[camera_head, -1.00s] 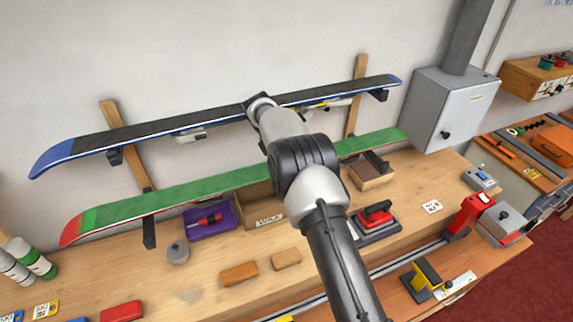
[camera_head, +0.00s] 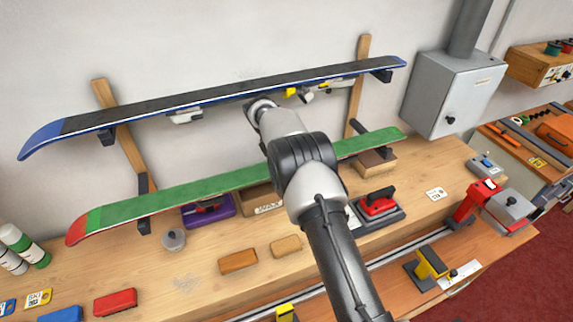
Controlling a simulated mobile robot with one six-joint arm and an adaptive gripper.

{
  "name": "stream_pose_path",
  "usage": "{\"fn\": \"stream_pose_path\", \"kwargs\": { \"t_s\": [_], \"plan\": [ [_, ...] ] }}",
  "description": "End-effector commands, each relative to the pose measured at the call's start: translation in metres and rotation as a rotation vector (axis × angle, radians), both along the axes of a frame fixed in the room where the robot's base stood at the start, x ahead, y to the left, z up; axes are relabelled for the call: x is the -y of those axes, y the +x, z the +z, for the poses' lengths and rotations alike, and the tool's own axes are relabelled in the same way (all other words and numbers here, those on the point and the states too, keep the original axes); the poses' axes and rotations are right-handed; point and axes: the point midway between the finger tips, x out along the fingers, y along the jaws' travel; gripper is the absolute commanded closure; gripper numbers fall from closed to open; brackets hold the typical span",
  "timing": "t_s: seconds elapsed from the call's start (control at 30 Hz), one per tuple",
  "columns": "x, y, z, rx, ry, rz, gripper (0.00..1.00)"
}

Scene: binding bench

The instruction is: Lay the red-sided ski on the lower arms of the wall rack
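The red-sided ski (camera_head: 190,191) lies base up, green with a red tip at the left. It spans the two lower arms of the wall rack in the head view. The left lower arm (camera_head: 144,226) shows below its edge, the right one (camera_head: 358,127) near its other end. I cannot tell whether the ski touches them. My arm crosses in front of the ski's middle and hides that part. My gripper and its fingers are hidden behind the arm, so its hold does not show. A blue-tipped ski (camera_head: 200,100) with a black base lies on the rack's upper arms.
A grey wall box (camera_head: 455,90) stands close to the right of the ski ends. Green-and-white bottles (camera_head: 25,247) stand at the left.

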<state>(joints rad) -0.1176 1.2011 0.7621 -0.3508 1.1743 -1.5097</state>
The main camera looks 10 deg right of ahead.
Motion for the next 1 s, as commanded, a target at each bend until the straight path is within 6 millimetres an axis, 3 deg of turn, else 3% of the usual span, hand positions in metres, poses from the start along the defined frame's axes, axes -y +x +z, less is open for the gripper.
{"fn": "stream_pose_path", "kwargs": {
  "t_s": [0.97,1.0],
  "plan": [
    [0.0003,0.0016,-0.0021,0.006,-0.002,0.001,0.85],
    [0.0002,0.0016,-0.0022,0.005,-0.001,0.001,0.39]
  ]
}}
